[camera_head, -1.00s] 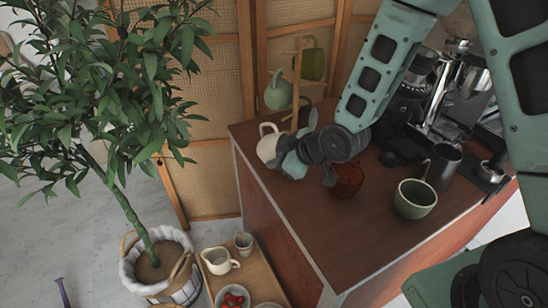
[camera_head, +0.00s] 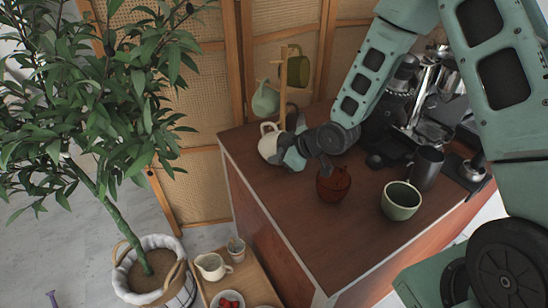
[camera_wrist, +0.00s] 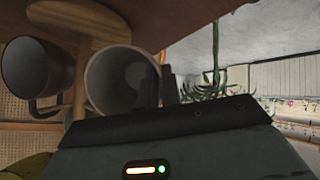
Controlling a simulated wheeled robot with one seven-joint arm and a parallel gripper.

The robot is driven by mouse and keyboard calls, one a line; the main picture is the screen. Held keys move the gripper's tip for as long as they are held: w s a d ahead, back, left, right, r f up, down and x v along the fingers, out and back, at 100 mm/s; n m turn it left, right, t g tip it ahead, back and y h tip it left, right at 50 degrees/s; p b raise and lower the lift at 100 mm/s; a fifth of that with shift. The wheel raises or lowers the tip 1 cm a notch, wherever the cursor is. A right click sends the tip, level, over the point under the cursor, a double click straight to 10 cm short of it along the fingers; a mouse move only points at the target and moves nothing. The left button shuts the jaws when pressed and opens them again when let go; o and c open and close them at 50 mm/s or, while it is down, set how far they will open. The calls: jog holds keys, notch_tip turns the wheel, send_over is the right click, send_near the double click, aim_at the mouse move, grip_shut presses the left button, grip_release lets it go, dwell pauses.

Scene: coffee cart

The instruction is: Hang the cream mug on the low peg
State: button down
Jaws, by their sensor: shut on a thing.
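The cream mug (camera_head: 268,146) is at the back left of the counter, just in front of the wooden mug stand (camera_head: 284,84). My gripper (camera_head: 288,150) is shut on it; the fingers hide its right side. In the wrist view the cream mug (camera_wrist: 118,82) shows its open mouth, with the stand's post (camera_wrist: 73,100) and round base (camera_wrist: 75,18) behind it. A light green mug (camera_head: 265,103) hangs left on the stand and an olive mug (camera_head: 298,69) hangs higher right. A dark mug (camera_wrist: 38,75) is beside the post. The low peg cannot be made out clearly.
A dark red pot (camera_head: 333,186) and a green cup (camera_head: 401,201) stand on the counter (camera_head: 345,240). A metal pitcher (camera_head: 427,168) and coffee machine (camera_head: 430,95) are at right. A woven screen (camera_head: 200,105) stands behind, a potted plant (camera_head: 110,110) at left.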

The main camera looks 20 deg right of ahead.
jog(key=shift+w+d+f, duration=0.3)
jog(key=shift+w+d, duration=0.55)
jog(key=shift+w, duration=0.05)
jog(key=shift+s+d+f, duration=0.1)
jog(key=shift+f, duration=0.15)
jog(key=c, duration=1.5)
grip_release()
jog(key=shift+s, duration=0.1)
jog(key=shift+d+r, duration=0.1)
jog(key=v, duration=1.7)
jog(key=shift+r+p, duration=0.15)
jog(key=shift+p, duration=0.15)
